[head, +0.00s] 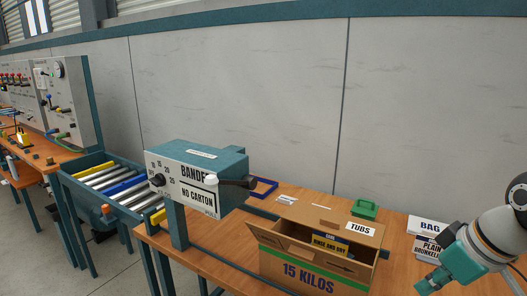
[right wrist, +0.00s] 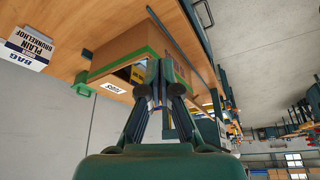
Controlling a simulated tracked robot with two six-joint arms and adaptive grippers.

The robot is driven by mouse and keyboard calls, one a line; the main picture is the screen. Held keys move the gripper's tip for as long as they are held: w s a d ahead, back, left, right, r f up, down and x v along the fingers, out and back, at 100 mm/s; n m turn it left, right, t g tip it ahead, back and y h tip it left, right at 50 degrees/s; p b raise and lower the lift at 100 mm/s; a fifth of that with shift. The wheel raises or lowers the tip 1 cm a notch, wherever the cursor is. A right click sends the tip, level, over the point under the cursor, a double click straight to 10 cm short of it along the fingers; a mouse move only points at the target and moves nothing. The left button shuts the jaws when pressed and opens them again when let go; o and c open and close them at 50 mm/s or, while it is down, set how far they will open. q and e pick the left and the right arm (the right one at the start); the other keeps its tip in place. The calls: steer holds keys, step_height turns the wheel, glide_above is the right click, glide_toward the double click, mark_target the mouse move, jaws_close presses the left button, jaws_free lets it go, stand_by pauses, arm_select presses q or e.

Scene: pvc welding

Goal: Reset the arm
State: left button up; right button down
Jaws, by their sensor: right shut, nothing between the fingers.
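My right gripper (head: 428,285) is at the lower right of the head view, right of the open carton and above the bench. In the right wrist view its two dark fingers (right wrist: 160,78) meet at the tips. It is shut with nothing between the fingers. The wrist view is turned over, and the carton (right wrist: 148,40) shows behind the fingers. My left gripper is in neither view.
The open carton (head: 310,284) marked 15 KILOS stands on the wooden bench (head: 215,262). A teal bander (head: 184,179) with a black handle stands left of it. A green object (head: 365,209) and bag boxes (head: 428,226) lie behind. A roller conveyor (head: 112,181) is at left.

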steer(key=w+a+f+m+g+y+p, duration=0.15)
steer(key=a+f, duration=0.25)
steer(key=f, duration=0.8)
steer(key=w+a+f+m+p, duration=0.15)
steer(key=a+f, duration=0.35)
steer(key=f, duration=0.8)
arm_select(q)
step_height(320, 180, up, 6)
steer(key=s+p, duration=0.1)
steer(key=p, duration=0.2)
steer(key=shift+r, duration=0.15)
arm_select(e)
steer(key=s+a+f+m+g, duration=0.1)
steer(key=s+a+f+m, duration=0.1)
steer(key=s+f, duration=0.6)
steer(key=s+a+f+m+g, duration=0.1)
steer(key=s+a+f+m, duration=0.2)
steer(key=s+f, duration=0.6)
steer(key=shift+s+a, duration=0.5)
steer(key=shift+a, duration=0.2)
